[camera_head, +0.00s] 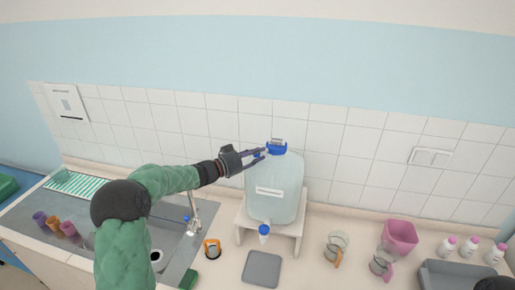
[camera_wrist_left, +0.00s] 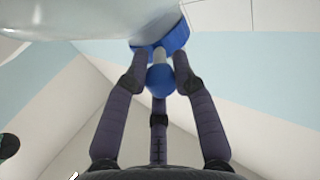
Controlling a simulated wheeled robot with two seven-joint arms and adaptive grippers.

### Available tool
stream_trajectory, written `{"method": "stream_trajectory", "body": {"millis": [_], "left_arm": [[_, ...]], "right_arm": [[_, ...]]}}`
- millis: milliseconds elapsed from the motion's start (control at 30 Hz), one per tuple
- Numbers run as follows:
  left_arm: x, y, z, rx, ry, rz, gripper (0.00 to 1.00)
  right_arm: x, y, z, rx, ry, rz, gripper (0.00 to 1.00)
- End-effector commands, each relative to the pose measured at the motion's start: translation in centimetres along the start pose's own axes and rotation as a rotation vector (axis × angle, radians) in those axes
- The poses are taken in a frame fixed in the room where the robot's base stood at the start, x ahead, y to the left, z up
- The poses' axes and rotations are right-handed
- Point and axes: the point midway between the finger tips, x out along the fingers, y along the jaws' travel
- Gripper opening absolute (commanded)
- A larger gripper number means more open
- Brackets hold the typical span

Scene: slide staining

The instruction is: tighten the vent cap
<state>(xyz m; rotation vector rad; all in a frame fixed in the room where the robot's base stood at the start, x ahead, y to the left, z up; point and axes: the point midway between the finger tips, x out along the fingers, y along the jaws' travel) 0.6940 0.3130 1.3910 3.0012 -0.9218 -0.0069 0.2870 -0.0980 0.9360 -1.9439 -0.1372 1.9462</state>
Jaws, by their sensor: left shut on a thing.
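A large translucent carboy (camera_head: 273,180) stands on a white stand, with a blue lid (camera_head: 276,148) on top and a blue tap (camera_head: 264,231) low at its front. The small blue vent cap (camera_wrist_left: 160,79) shows in the left wrist view at the end of a short pale stem beside the blue lid (camera_wrist_left: 172,41). My left gripper (camera_head: 259,154) reaches in from the left at the height of the lid. In the left wrist view its fingers (camera_wrist_left: 160,72) are shut around the vent cap. My right gripper is not in view.
The white stand (camera_head: 240,222) sits on the counter by the tiled wall. A sink with a faucet (camera_head: 193,215) is at left, with several coloured cups. A grey mat (camera_head: 262,269) lies in front. Jugs (camera_head: 336,246), a pink bin (camera_head: 399,237) and white bottles (camera_head: 471,247) stand at right.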

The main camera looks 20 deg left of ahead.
Motion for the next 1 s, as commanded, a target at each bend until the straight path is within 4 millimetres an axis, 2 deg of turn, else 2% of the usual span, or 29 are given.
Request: {"method": "stream_trajectory", "body": {"millis": [33, 700, 733, 800, 1000], "left_arm": [[0.04, -0.28, -1.26, 0.011, 0.015, 0.008, 0.0], [0.02, -0.58, -1.22, 0.013, 0.018, 0.037, 0.0], [0.02, -0.59, -1.23, 0.013, 0.018, 0.037, 0.29], [0.03, -0.57, -1.19, 0.013, 0.018, 0.037, 0.49], [0.04, -0.47, -0.7, 0.007, 0.011, 0.039, 0.5]], "right_arm": [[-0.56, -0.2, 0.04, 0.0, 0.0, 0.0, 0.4], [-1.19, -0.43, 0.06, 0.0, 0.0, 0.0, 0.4], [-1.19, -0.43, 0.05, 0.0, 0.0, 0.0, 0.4], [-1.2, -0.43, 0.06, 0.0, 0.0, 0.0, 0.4], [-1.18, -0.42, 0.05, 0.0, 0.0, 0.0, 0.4]]}}
